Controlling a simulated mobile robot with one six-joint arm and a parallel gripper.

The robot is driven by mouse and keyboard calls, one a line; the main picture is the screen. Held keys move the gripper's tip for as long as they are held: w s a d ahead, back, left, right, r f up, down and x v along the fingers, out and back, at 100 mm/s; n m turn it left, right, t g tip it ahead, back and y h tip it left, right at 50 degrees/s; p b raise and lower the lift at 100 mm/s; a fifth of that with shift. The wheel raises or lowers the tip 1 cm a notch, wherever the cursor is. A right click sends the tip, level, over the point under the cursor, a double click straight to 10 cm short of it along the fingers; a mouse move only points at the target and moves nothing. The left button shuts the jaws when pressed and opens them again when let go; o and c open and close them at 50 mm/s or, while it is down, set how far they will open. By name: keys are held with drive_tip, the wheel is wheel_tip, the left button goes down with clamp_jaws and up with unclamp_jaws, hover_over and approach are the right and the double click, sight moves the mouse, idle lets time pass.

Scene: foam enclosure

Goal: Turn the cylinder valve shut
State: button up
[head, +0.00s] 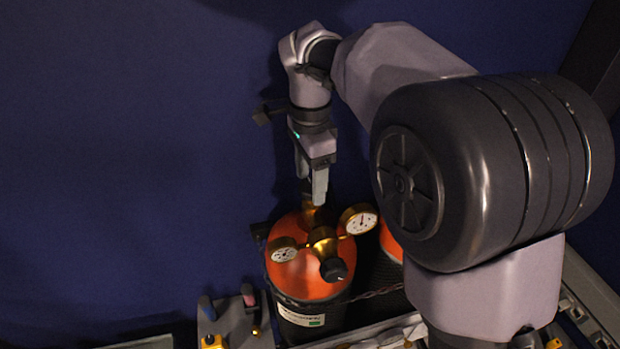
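A gas cylinder with an orange shoulder (316,286) and a dark body stands upright below my arm in the head view. A brass regulator (322,240) with two round gauges and a black knob (333,269) sits on its top. The finger gap is seen too obliquely to judge. The valve's handle is mostly hidden by the fingers.
A second orange-topped cylinder (390,243) stands at the right, partly behind my arm. A chain (378,293) runs across the cylinders' front. A grey holder with tools (233,318) is at the lower left. A dark blue wall (130,150) fills the back and left.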

sight(310, 185)
idle(0.3)
wheel_tip(310, 185, up, 17)
drive_tip(key=p, duration=0.4)
drive_tip(key=shift+r+p, duration=0.2)
drive_tip(key=shift+p, duration=0.2)
